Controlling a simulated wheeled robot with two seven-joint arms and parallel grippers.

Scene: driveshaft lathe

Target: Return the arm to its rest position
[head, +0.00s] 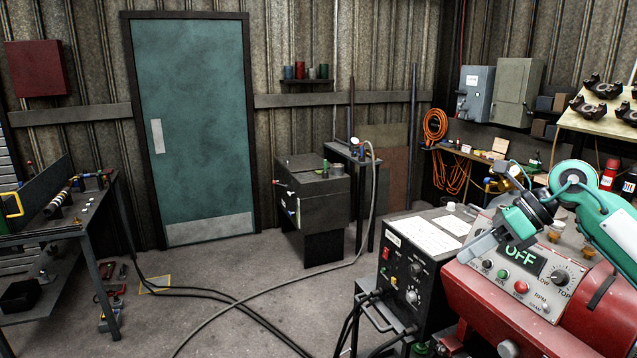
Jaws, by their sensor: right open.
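My right arm (609,222), teal and white, comes in from the right edge, bent at a round joint. My right gripper (474,250) is open, with its pale fingers pointing down and left. It hangs in front of the red lathe's control panel, beside the display reading OFF (521,256). I see nothing between the fingers. From this view I cannot tell how far the fingers are from the panel. My left arm and gripper are not in view. The red lathe (488,300) fills the lower right corner, partly hidden by my arm.
A black control box (400,279) with papers on top stands left of the lathe. Cables cross the floor (245,285). A workbench (50,235) stands at left, a dark cabinet (318,205) near the back wall. A wall bench (480,155) lies behind my arm. The middle floor is mostly open.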

